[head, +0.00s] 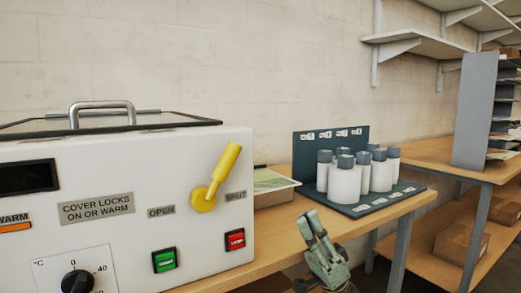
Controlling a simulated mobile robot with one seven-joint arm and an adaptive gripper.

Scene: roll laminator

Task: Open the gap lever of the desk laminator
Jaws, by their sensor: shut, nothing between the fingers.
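The laminator (115,215) is a white box at the left, on a wooden bench. Its gap lever (222,175) is yellow, with a round hub on the front panel. The lever tilts up and to the right, between the OPEN label (161,211) on the left and the SHUT label (236,196) on the right, leaning to the SHUT side. My gripper (313,222) is grey-green, at the lower middle right. It points up, shut and empty, to the right of the lever and below it, clear of the laminator.
A green button (164,260) and a red button (234,239) sit below the lever. A dial (77,283) is at lower left. A metal handle (102,107) tops the cover. A shallow tray (270,187) and a rack of white bottles (343,184) stand behind my gripper.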

